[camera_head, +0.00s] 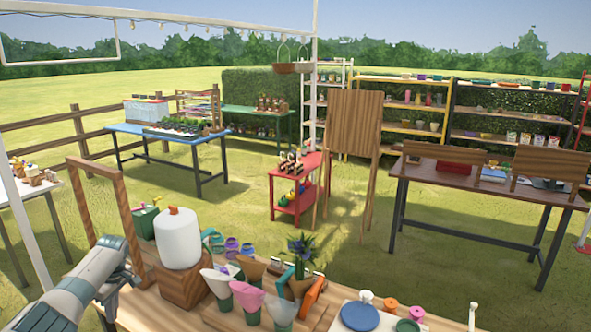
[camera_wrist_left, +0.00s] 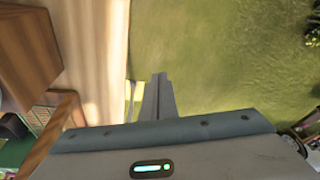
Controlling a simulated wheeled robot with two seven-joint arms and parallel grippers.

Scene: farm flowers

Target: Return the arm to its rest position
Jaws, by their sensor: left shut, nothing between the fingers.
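My left arm (camera_head: 72,296) comes in from the lower left in the head view. It is grey, and its gripper (camera_head: 128,278) is beside the left end of the wooden table (camera_head: 158,310). In the left wrist view the two fingers (camera_wrist_left: 158,92) are together, shut and empty. Below them in that view is grass, with the wooden table's edge (camera_wrist_left: 112,60) just to the left. My right gripper is not in view.
On the table close to the gripper stand a wooden block (camera_head: 184,287) with a white canister (camera_head: 178,240), several wrapped bouquets (camera_head: 249,297) and a potted purple flower (camera_head: 301,262). A wooden frame (camera_head: 128,212) rises at the table's left end. Open grass lies beyond.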

